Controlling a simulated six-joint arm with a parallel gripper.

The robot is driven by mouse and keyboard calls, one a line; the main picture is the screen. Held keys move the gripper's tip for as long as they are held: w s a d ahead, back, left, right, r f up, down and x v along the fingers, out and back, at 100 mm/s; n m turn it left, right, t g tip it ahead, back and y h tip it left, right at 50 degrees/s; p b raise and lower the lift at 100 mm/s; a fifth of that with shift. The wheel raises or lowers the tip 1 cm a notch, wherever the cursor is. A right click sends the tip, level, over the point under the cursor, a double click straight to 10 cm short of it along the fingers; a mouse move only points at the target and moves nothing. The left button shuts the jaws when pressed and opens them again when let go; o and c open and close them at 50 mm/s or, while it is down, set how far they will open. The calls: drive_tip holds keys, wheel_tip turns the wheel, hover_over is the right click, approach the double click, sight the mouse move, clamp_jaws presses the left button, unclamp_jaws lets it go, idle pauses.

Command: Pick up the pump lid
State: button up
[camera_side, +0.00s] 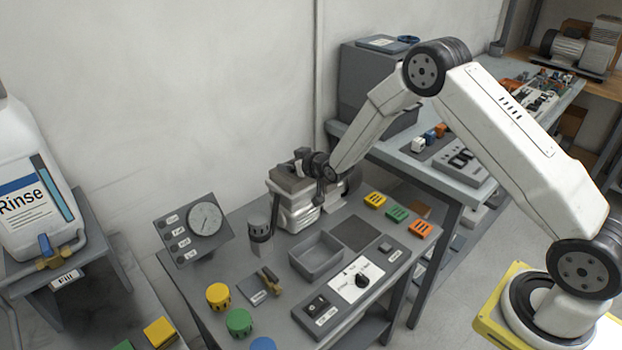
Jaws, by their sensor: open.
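The pump (298,208) stands at the back of the grey bench, against the wall. It has a pale metal body with a dark grey lid (286,180) on top. My gripper (311,174) is at the upper right of the pump, close to the lid. It is open and small in this view, with its dark parts overlapping the pump's top. I cannot tell whether the fingers touch the lid or stand around it.
A gauge panel (193,230), a grey cylinder (260,229) and an open grey tray (316,270) stand near the pump. Yellow, green and blue caps (238,322) line the front left edge.

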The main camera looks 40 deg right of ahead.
drive_tip(key=shift+x, duration=0.8)
drive_tip(key=shift+r, duration=0.1)
clamp_jaws()
